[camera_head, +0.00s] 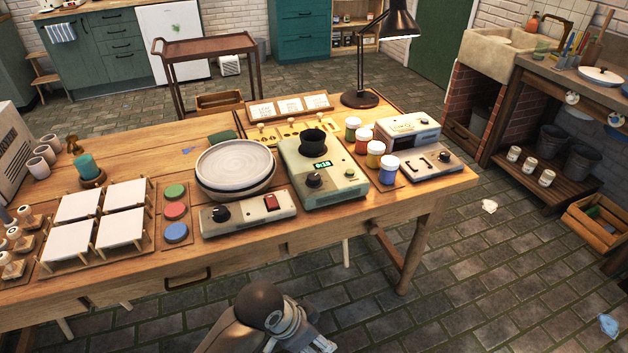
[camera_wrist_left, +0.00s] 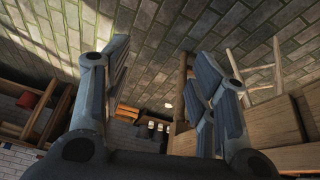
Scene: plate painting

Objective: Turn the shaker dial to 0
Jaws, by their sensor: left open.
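The shaker (camera_head: 335,170) is a pale green box on the right half of the wooden table, with a black cup (camera_head: 313,139) on top. Its small display (camera_head: 322,164) shows green digits, too small to read surely. Its black dial (camera_head: 314,180) is on the sloped front, lower left; I cannot make out its setting. My left gripper (camera_head: 318,343) is low in front of the table at the bottom edge, well apart from the shaker. In the left wrist view the left gripper (camera_wrist_left: 165,85) has its fingers spread with nothing between them. My right gripper is not in view.
A control box (camera_head: 248,213) with a dial and red switch stands left of the shaker, before a round wheel (camera_head: 235,165). Paint jars (camera_head: 374,154) stand close on its right. The table's front edge lies between my gripper and the shaker. The floor (camera_head: 480,270) on the right is mostly clear.

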